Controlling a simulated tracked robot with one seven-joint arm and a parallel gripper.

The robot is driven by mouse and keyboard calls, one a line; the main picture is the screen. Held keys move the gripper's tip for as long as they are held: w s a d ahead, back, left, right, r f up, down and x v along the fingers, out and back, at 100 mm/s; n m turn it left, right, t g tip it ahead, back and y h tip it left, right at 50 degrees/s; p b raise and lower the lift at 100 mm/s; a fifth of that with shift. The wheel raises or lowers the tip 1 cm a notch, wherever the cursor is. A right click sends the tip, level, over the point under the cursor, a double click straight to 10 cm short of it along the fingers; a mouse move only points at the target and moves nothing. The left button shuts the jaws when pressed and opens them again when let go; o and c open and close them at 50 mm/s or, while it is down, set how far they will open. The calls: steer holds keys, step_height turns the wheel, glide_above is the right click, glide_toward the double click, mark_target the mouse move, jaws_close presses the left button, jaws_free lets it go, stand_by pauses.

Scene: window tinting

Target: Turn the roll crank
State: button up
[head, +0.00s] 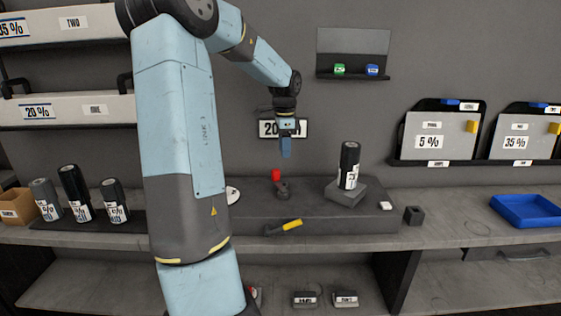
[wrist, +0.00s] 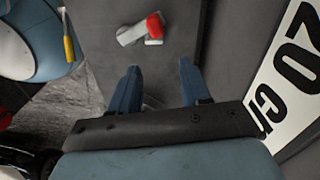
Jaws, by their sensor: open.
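A crank-like part with a short grey arm (head: 283,190) and a red knob (head: 276,175) stands on top of the dark grey bench unit (head: 240,203). In the wrist view its red knob (wrist: 155,26) and pale arm (wrist: 131,34) lie ahead of the fingertips, near the top edge. A yellow-handled lever (head: 292,225) sits at the unit's front; its yellow handle (wrist: 68,47) shows at upper left in the wrist view. My gripper (head: 286,152) hangs pointing down above the red knob, clear of it. Its two blue fingers (wrist: 158,84) are apart with nothing between them.
A black roll (head: 349,166) stands on a grey block right of the crank. A sign reading 20 (head: 268,129) is on the wall close behind my gripper. Several rolls (head: 75,195) stand at left. A blue tray (head: 526,210) is at right. The bench before it is clear.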

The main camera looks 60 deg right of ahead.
steer(key=shift+s+d+r, duration=0.1)
steer(key=shift+s+r, duration=0.05)
steer(key=shift+r, duration=0.7)
steer(key=shift+s+d+r, duration=0.1)
steer(key=shift+s+r, duration=0.1)
steer(key=shift+r, duration=0.6)
steer(key=shift+s+d+r, duration=0.1)
steer(key=shift+s+r, duration=0.05)
steer(key=shift+r, duration=0.7)
steer(key=shift+a, duration=0.1)
steer(key=shift+c, duration=0.4)
